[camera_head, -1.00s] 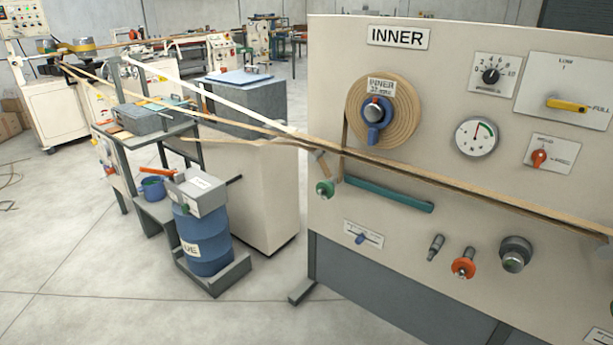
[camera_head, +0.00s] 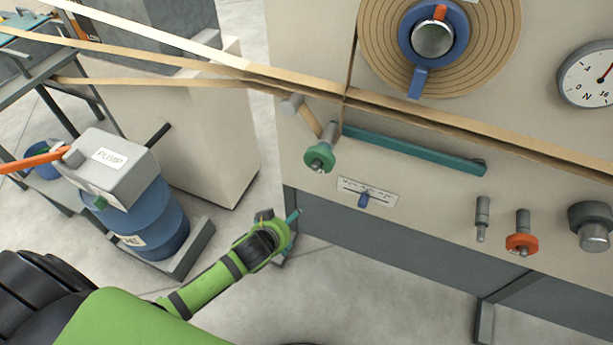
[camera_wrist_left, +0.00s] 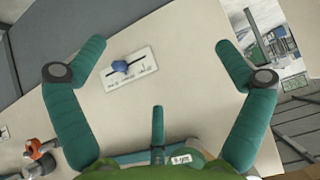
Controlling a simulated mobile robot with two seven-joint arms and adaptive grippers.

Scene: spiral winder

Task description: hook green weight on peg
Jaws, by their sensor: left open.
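A green round piece (camera_head: 319,157), which looks like the green weight, sits at the end of a short grey stub on the beige panel, below the tan bands. A bare grey peg (camera_head: 482,218) sticks out further right, beside an orange round piece (camera_head: 522,243) on a similar peg. My left gripper (camera_head: 284,224) is in front of the panel's lower left edge, below and left of the green piece, apart from it. In the left wrist view its teal fingers (camera_wrist_left: 158,58) are spread with nothing between them. My right gripper is not in view.
A slider plate with a blue knob (camera_head: 364,199) is on the panel; it also shows ahead of the fingers in the left wrist view (camera_wrist_left: 130,69). A teal bar (camera_head: 415,150) and tan bands cross the panel. A blue pump drum (camera_head: 150,222) stands left.

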